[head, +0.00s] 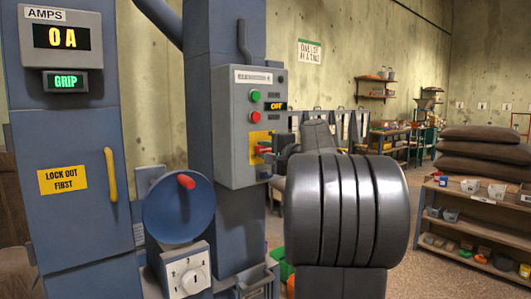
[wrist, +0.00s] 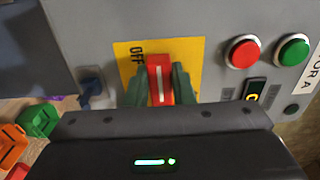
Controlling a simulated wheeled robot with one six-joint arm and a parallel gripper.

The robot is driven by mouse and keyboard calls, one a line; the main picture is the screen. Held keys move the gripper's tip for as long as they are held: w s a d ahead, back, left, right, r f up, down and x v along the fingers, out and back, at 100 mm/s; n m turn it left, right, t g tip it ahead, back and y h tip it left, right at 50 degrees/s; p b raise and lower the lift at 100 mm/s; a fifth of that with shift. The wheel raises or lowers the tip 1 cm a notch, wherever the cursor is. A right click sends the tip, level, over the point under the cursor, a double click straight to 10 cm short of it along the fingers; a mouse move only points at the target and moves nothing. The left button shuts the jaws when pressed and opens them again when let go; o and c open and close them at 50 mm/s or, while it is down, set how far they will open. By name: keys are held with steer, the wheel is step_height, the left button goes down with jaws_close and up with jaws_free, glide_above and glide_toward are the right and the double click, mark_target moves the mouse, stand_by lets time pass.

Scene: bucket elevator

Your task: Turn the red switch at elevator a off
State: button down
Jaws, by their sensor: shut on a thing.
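The red switch (wrist: 160,82) is a red handle on a yellow plate (wrist: 194,50) on the grey control box. Its handle stands between the two greenish-grey fingers of my gripper (wrist: 160,92), one on each side, and the gripper is shut on it. The word OFF is printed on the plate beside the handle. In the head view the red switch (head: 263,150) shows at the low right of the control box (head: 232,130), partly hidden by my gripper.
A green button (head: 255,96) and a red button (head: 255,117) sit above the switch. The cabinet at left shows an AMPS display (head: 55,37) reading 0 A, a GRIP display (head: 65,82) and a yellow handle (head: 110,175). A blue handwheel (head: 175,212) stands below the box's left.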

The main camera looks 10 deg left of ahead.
steer(key=shift+f, duration=0.1)
steer(key=c, duration=1.2)
jaws_free()
steer(key=shift+c, duration=0.2)
steer(key=shift+d, duration=0.1)
steer(key=v, duration=1.3)
steer(key=shift+s+d, duration=0.2)
steer(key=shift+s, duration=0.1)
steer(key=x, duration=1.4)
steer(key=shift+d, duration=0.1)
